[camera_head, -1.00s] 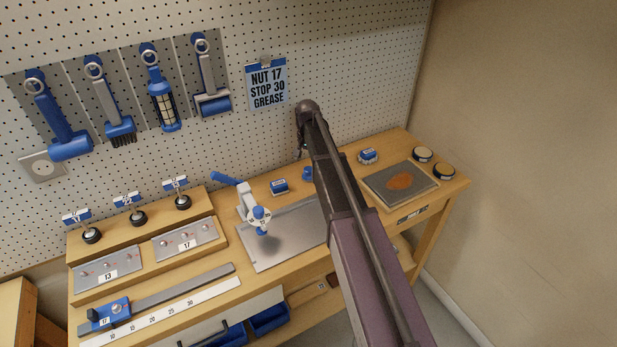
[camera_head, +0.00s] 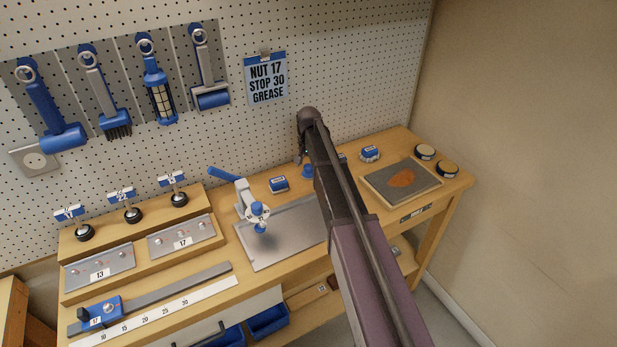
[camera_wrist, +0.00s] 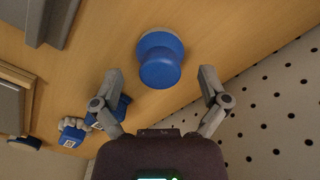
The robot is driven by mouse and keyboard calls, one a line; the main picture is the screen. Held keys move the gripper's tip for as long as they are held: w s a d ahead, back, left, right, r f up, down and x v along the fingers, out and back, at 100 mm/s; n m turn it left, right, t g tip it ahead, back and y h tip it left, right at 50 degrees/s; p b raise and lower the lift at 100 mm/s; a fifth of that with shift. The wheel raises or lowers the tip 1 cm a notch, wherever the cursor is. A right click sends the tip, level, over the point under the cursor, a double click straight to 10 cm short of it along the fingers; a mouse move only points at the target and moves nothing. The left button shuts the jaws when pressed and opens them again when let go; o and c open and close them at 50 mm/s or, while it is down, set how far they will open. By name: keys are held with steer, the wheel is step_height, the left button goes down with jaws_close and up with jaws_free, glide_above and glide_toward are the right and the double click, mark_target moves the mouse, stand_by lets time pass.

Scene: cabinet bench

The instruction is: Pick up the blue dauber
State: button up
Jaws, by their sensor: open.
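The blue dauber (camera_wrist: 160,58) is a round blue knob with a wider flange, on the wooden bench in the wrist view. In the head view the dauber (camera_head: 307,171) shows just left of my arm, partly hidden by it. My gripper (camera_wrist: 160,76) is open and empty, its two fingers apart on either side of the dauber's near end in the picture. I cannot tell the remaining gap in depth. In the head view my gripper (camera_head: 303,156) points down above the back of the bench, mostly hidden by my arm.
A blue-topped item (camera_head: 370,153) and a stained board (camera_head: 402,180) are to the right. A metal plate (camera_head: 275,250) with a small press (camera_head: 247,200) is in front. The pegboard (camera_wrist: 275,105) stands close behind.

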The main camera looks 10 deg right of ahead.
steer(key=shift+f+b, duration=0.3)
steer(key=shift+f, duration=0.25)
steer(key=shift+c, duration=0.2)
steer(key=c, duration=1.3)
